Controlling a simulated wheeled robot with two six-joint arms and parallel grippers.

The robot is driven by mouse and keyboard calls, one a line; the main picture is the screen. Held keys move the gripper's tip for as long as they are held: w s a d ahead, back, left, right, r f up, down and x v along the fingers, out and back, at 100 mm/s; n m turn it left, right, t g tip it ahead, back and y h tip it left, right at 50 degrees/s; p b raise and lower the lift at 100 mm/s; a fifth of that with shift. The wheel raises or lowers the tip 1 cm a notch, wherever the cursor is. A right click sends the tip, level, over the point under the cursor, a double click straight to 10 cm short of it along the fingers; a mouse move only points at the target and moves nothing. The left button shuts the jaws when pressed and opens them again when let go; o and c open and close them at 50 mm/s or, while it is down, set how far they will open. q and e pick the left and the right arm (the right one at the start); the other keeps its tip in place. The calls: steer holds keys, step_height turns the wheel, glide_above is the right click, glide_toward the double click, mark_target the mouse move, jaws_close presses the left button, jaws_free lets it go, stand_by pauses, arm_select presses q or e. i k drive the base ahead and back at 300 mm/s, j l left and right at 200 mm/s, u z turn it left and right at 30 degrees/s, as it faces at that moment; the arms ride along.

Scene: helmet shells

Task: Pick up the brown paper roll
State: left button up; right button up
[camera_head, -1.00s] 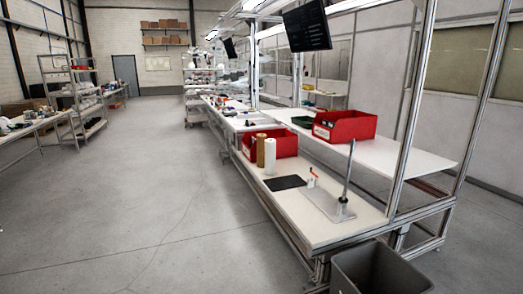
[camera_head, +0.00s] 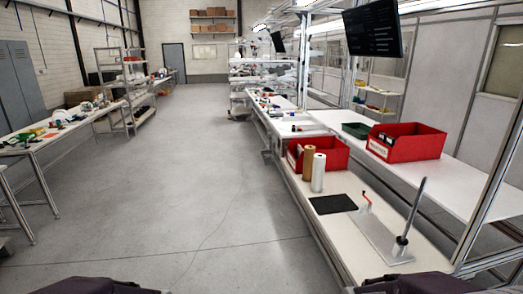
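The brown paper roll (camera_head: 308,163) stands upright on the lower white workbench (camera_head: 343,230) to the right. A white roll (camera_head: 318,172) stands just in front of it and to its right, covering part of its side. A red bin (camera_head: 333,152) is right behind both rolls. Neither of my grippers shows in the head view.
A black mat (camera_head: 333,204), a small red-and-white item (camera_head: 366,201) and a metal plate with a post (camera_head: 401,245) lie nearer on the bench. A second red bin (camera_head: 407,141) is on the raised shelf. Open grey floor (camera_head: 180,200) spreads to the left.

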mark_target(309, 150)
steer(key=i+j+u, duration=0.2)
steer(key=i, duration=2.9)
steer(key=i+j+z, duration=0.1)
steer(key=i+z, duration=0.35)
steer(key=i, duration=0.15)
steer(key=i+j+z, duration=0.3)
steer(key=i+z, duration=0.15)
steer(key=i+j+z, duration=0.95)
steer(key=j, duration=0.3)
